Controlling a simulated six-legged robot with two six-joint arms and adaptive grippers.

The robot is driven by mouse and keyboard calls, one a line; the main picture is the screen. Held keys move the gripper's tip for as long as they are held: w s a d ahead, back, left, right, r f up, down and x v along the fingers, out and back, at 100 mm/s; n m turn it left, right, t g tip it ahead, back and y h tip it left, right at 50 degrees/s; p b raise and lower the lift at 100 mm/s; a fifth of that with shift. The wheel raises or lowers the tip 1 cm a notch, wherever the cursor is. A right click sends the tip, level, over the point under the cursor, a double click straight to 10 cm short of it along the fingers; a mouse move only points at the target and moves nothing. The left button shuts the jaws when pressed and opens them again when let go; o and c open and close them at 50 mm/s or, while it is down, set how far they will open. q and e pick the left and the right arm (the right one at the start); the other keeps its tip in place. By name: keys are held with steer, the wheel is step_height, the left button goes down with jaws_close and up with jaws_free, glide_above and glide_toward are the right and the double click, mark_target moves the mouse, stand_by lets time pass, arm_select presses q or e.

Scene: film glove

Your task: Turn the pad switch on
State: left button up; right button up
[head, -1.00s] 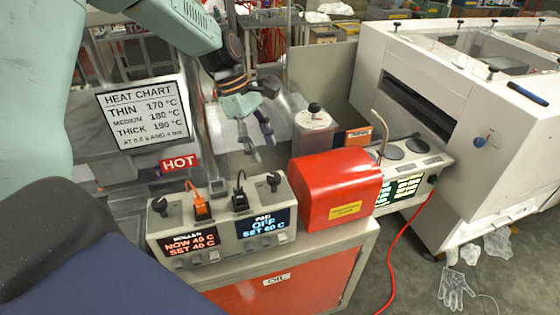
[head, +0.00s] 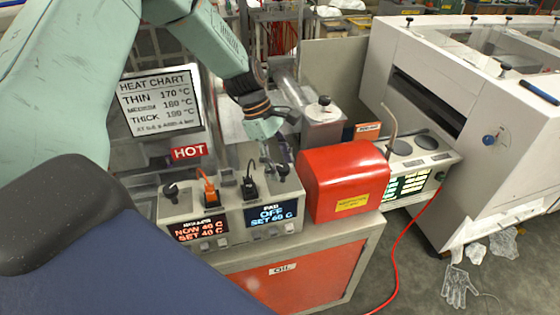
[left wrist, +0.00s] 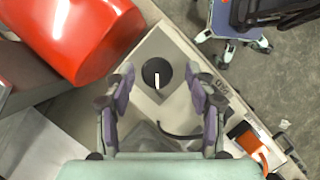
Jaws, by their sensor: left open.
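The control box (head: 232,222) stands on the red cabinet. Its pad display (head: 270,213) reads OFF, SET 60 C. The pad switch is a round black knob with a white mark, seen in the left wrist view (left wrist: 157,73) and at the box's right end in the head view (head: 283,170). My left gripper (head: 275,162) is over that end of the box. In the left wrist view its fingers (left wrist: 158,88) are open, one on each side of the knob; I cannot tell whether they touch it. My right gripper is not in view.
A red cover (head: 343,182) stands close to the right of the box. A HOT sign (head: 190,152) is behind. A red hose (head: 396,255) runs down to the floor.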

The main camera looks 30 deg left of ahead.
arm_select(q)
steer(key=shift+s+r, duration=0.2)
steer(key=shift+s, duration=0.2)
steer(key=shift+c, duration=0.2)
steer(key=shift+s, duration=0.1)
steer(key=shift+c, duration=0.7)
steer(key=shift+w+f, duration=0.25)
steer(key=shift+w, duration=0.25)
steer(key=shift+w+f, duration=0.2)
steer(key=shift+w, duration=0.3)
steer(key=c, duration=0.4)
steer(key=shift+a, duration=0.1)
steer(key=shift+c, duration=1.1)
steer(key=shift+s+r, duration=0.3)
steer(key=shift+s, duration=0.15)
steer(key=shift+c, duration=1.4)
steer(key=shift+w+f, duration=0.1)
steer(key=shift+c, duration=0.4)
